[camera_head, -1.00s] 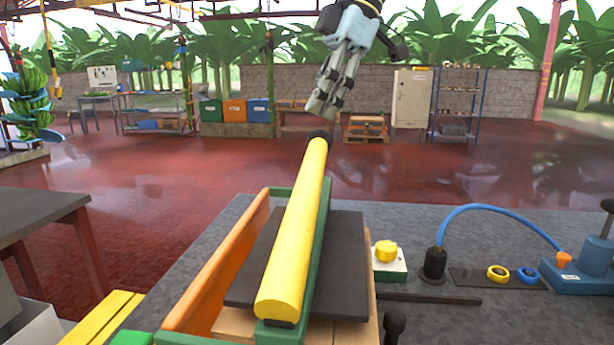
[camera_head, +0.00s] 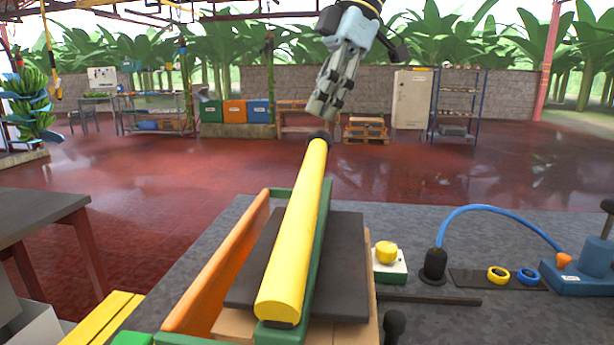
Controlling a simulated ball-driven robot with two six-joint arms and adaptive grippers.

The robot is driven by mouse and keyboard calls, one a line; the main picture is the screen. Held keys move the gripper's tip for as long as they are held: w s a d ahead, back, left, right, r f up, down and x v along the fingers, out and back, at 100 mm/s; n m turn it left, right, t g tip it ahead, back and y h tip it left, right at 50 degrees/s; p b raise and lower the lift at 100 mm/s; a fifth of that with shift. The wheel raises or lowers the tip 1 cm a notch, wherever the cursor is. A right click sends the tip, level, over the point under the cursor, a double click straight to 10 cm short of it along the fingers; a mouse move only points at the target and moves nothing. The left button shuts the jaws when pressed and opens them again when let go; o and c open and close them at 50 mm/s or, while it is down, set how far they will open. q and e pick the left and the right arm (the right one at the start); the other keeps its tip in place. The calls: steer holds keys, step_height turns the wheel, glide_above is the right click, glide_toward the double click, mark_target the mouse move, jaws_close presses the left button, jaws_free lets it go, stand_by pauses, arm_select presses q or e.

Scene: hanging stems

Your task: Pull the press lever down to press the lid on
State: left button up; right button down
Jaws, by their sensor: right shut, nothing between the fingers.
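The press lever (camera_head: 296,235) is a long yellow bar with a dark knob (camera_head: 319,137) at its far, upper end. It slants up and away from me over the green press frame (camera_head: 319,245). A dark flat plate (camera_head: 345,262) shows beneath and beside the lever. My right gripper (camera_head: 322,112) hangs from the top of the view, fingers pointing down, just above the knob. It is shut and holds nothing. I cannot tell whether its tips touch the knob. No lid can be made out. My left gripper is not in view.
An orange panel (camera_head: 222,268) stands left of the lever. On the grey bench right of it are a yellow button on a box (camera_head: 387,254), a blue hose (camera_head: 497,208), yellow and blue rings (camera_head: 498,273) and a blue device (camera_head: 575,279). A dark table (camera_head: 38,213) stands left.

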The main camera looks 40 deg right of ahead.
mark_target(321, 131)
steer(key=shift+f, duration=0.2)
steer(key=shift+f+b, duration=1.6)
steer(key=shift+f, duration=0.15)
steer(key=shift+s+f+b, duration=0.1)
steer(key=shift+f+b, duration=0.8)
steer(key=shift+f, duration=0.1)
stand_by(0.4)
steer(key=shift+f, duration=0.1)
steer(key=shift+f+b, duration=0.75)
steer(key=shift+b, duration=0.25)
stand_by(3.6)
